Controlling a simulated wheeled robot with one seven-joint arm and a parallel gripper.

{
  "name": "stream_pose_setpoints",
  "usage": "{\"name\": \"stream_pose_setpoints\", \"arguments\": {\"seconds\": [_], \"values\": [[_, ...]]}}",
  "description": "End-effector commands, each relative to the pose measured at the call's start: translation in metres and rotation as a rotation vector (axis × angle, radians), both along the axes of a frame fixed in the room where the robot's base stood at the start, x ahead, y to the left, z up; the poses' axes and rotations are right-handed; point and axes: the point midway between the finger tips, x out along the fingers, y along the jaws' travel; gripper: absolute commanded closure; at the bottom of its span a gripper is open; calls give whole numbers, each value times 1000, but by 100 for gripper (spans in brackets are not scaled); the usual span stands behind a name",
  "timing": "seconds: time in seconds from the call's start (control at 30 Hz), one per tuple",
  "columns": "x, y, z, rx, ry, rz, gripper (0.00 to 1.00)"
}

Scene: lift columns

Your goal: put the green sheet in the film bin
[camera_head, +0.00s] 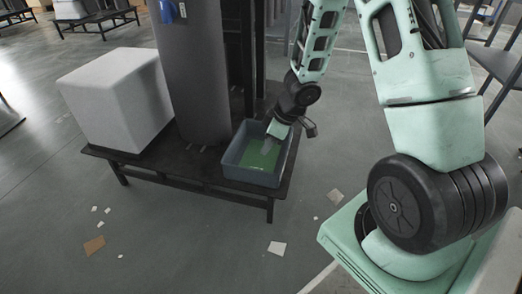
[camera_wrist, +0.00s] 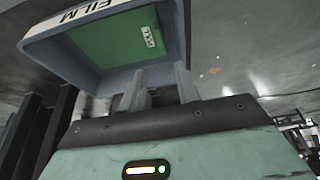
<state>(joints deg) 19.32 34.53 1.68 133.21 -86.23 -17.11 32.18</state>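The film bin (camera_head: 236,172) is a blue-grey open box on the right end of a low dark table. In the wrist view the bin (camera_wrist: 92,77) bears the word FILM on its rim. The green sheet (camera_head: 255,159) lies inside it. In the wrist view the sheet (camera_wrist: 115,42) looks flat and shows a small white label. My gripper (camera_head: 269,144) reaches down over the bin's opening. In the wrist view its two fingers (camera_wrist: 161,86) stand apart with nothing seen between them. Part of the sheet is hidden behind my gripper in the head view.
The low dark table (camera_head: 190,176) also carries a large white block (camera_head: 118,98) and a tall grey column (camera_head: 190,70) left of the bin. Paper scraps (camera_head: 94,245) lie on the floor. The floor in front of the table is otherwise open.

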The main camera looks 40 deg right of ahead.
Motion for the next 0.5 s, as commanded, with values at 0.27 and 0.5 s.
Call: {"name": "stream_pose_setpoints", "arguments": {"seconds": [0.27,0.5], "values": [[8,76,65,-143,-60,-49,68],[-79,174,125,-217,50,-72,68]]}}
